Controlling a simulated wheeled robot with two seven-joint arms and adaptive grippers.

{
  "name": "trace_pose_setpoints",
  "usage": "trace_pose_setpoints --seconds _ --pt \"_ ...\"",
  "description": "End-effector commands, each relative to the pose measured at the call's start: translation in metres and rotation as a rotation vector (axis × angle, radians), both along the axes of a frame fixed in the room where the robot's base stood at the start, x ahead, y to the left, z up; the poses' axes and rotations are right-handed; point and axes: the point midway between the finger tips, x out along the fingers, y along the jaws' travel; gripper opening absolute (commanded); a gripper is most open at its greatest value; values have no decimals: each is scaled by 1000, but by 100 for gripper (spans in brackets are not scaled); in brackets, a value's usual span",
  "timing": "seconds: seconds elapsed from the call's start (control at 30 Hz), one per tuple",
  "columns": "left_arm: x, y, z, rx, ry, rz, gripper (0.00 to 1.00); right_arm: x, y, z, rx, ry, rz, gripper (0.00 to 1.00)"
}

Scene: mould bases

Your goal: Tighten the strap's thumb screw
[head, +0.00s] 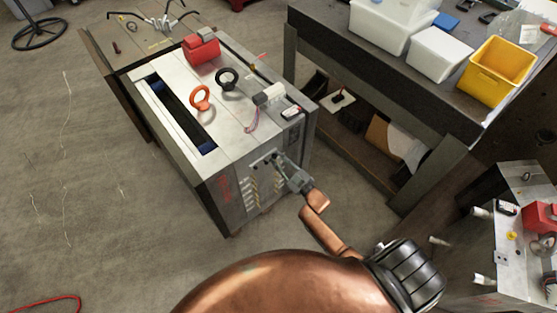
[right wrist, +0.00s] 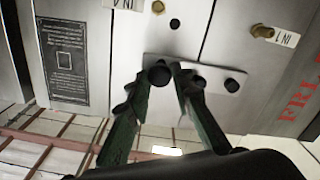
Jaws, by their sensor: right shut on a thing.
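The mould base (head: 222,170) is a grey steel block on the left half of the head view. Its strap (right wrist: 212,73) is a small grey bar across the seam between two plates on the side face. The dark round thumb screw (right wrist: 159,76) sits at the strap's left end in the right wrist view. My right gripper (right wrist: 163,80) is shut on the thumb screw, one finger on each side. In the head view my right gripper (head: 284,172) reaches the side face from the lower right and hides the screw. My left gripper is out of view.
An orange eyebolt (head: 200,97), a black eyebolt (head: 228,77) and a red box (head: 201,50) are on top of the mould base. A workbench (head: 400,62) with white bins and a yellow bin (head: 497,72) stands right of it. Brass fittings (right wrist: 262,31) project near the strap.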

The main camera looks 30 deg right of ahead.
Motion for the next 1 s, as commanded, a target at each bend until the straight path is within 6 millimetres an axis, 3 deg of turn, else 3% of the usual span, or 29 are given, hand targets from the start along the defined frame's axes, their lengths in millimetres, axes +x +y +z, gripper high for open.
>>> trace_pose_setpoints --seconds 0.33,0.37,0.43,0.77,1.0 --pt "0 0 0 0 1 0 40 -2 -1 -4 2 7 -2 0" --pt "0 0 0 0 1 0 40 -2 -1 -4 2 7 -2 23" --pt "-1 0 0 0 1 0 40 -2 -1 -4 2 7 -2 28" --pt "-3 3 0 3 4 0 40 -4 -1 -2 0 3 0 29" --pt "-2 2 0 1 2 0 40 -39 -7 -3 0 5 -1 29"
